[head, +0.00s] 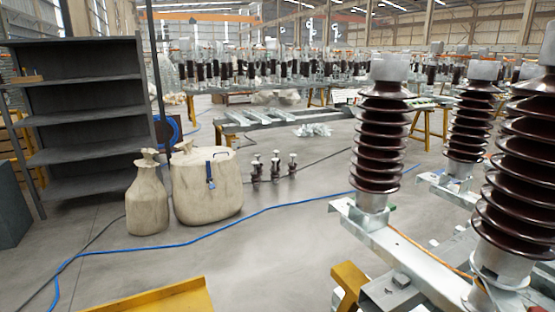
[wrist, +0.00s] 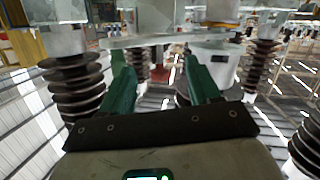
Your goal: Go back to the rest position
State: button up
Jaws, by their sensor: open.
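My gripper (wrist: 160,85) shows in the wrist view, with two green fingers standing apart and nothing between them. Brown ribbed isolators stand around it in that view, one at the left (wrist: 75,85) and others further back. A pale flange plate (wrist: 150,40) hangs across the top, beyond the fingertips; I cannot tell how far off it is. My gripper and arm do not show in the head view.
Large brown isolators (head: 380,140) on a metal frame (head: 400,250) fill the right side. A grey shelf (head: 85,115) stands at the left, with two beige sacks (head: 208,188) beside it. A blue hose (head: 250,215) crosses the floor. A yellow edge (head: 160,298) lies in front.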

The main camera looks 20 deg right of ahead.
jog(key=s+a+f+n+t+y+p, duration=0.1)
jog(key=s+a+f+n+y+p, duration=0.2)
jog(key=a+f+n+y, duration=0.4)
jog(key=s+a+f+n+t+y+p, duration=0.1)
jog(key=s+a+f+n+y+p, duration=0.2)
jog(key=a+f+n+y, duration=0.4)
jog(key=s+a+n+y, duration=0.1)
jog(key=a+n, duration=0.1)
jog(key=a, duration=0.2)
jog(key=shift+s+a+f+n+t+y, duration=0.25)
jog(key=shift+s+f+n+t+y, duration=0.05)
jog(key=shift+s+f+n, duration=0.1)
